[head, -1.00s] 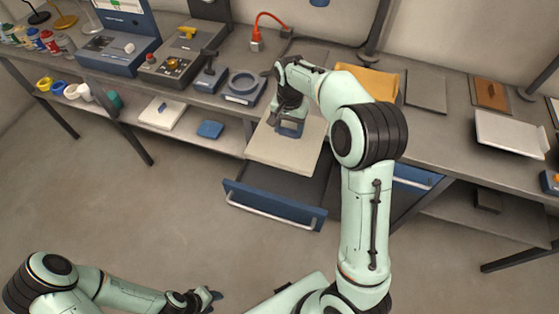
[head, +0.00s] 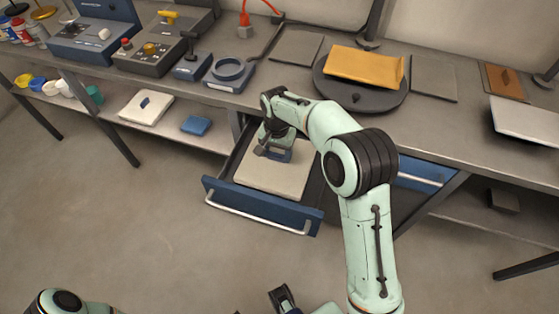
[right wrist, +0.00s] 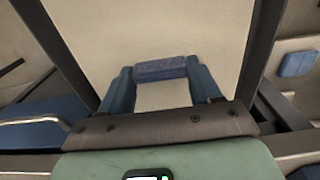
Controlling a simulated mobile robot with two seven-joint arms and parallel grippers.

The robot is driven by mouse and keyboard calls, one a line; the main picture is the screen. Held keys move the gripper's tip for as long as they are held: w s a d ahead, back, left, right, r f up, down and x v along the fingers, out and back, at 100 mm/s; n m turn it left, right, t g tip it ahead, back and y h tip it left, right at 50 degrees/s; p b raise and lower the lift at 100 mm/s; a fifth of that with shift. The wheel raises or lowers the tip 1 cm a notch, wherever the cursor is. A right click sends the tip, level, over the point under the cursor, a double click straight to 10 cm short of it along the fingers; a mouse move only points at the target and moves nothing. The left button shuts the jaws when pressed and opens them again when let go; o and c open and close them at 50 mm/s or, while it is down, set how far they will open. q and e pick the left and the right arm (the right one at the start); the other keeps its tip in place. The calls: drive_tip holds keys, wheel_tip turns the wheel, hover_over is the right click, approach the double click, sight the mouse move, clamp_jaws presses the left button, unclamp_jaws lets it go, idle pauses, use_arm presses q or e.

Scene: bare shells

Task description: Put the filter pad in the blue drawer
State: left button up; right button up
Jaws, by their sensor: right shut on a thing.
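The filter pad (head: 271,178) is a flat, cream square with a blue grip tab. It lies level within the outline of the open blue drawer (head: 255,206), which is pulled out from under the workbench. Whether it touches the drawer floor I cannot tell. My right gripper (head: 274,154) is above the pad and shut on its blue tab. In the right wrist view, the fingers (right wrist: 163,88) are on either side of the blue tab, with the cream pad (right wrist: 160,30) beyond. My left gripper (head: 282,298) shows partly at the bottom edge; its fingers are unclear.
A shelf below holds a white pad (head: 146,107) and a blue block (head: 195,125). The floor in front is clear.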

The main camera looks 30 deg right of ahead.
sight(277, 155)
wheel_tip(277, 155, down, 3)
drive_tip(key=shift+f+b, duration=0.1)
drive_tip(key=shift+b, duration=0.9)
drive_tip(key=shift+d+f, duration=0.1)
use_arm(q)
drive_tip(key=shift+w+d+f, duration=0.15)
drive_tip(key=shift+d+f, duration=0.1)
drive_tip(key=shift+f, duration=0.25)
drive_tip(key=shift+w+d+f, duration=0.1)
drive_tip(key=shift+d+f, duration=0.1)
drive_tip(key=shift+f, duration=0.3)
use_arm(e)
drive_tip(key=o, duration=1.3)
use_arm(q)
drive_tip(key=shift+f, duration=0.1)
use_arm(e)
drive_tip(key=shift+o, duration=0.2)
